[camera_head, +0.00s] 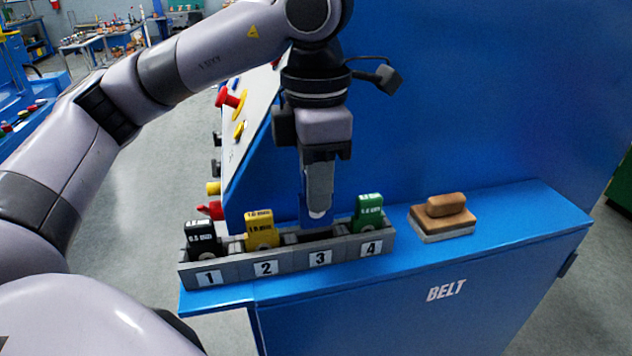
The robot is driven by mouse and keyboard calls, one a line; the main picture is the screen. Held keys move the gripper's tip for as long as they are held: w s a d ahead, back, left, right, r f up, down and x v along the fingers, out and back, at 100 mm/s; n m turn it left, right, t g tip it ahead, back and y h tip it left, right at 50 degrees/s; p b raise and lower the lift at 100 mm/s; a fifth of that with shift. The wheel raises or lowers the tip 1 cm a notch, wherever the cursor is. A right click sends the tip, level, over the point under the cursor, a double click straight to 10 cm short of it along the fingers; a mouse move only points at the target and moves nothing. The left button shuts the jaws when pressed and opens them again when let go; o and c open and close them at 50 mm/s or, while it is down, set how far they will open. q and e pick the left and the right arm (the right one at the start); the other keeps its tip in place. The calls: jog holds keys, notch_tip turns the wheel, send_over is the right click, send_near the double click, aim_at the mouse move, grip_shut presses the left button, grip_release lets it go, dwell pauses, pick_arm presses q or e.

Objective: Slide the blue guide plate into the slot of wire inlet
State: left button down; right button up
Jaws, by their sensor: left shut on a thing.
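My left gripper (318,200) reaches down from above over compartment 3 of the grey numbered rack (293,264). It is shut on the blue guide plate (305,214), which shows only as a small blue edge around the fingers. The plate's lower end is at the compartment, and I cannot tell whether it is clear of it. A black plate (202,239) stands in compartment 1, a yellow plate (262,230) in 2 and a green plate (368,212) in 4. I cannot make out the wire inlet's slot. My right gripper is not in view.
The rack stands on a blue ledge (520,220) marked BELT. A brown brush-like block (445,218) lies right of it. A tall blue wall (480,100) rises behind. Left of it, a pale panel carries red (229,98) and yellow parts. Open floor lies left.

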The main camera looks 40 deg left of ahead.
pick_arm(q)
jog(key=shift+r+p, duration=1.4)
jog(key=shift+r, duration=0.6)
jog(key=shift+r, duration=0.1)
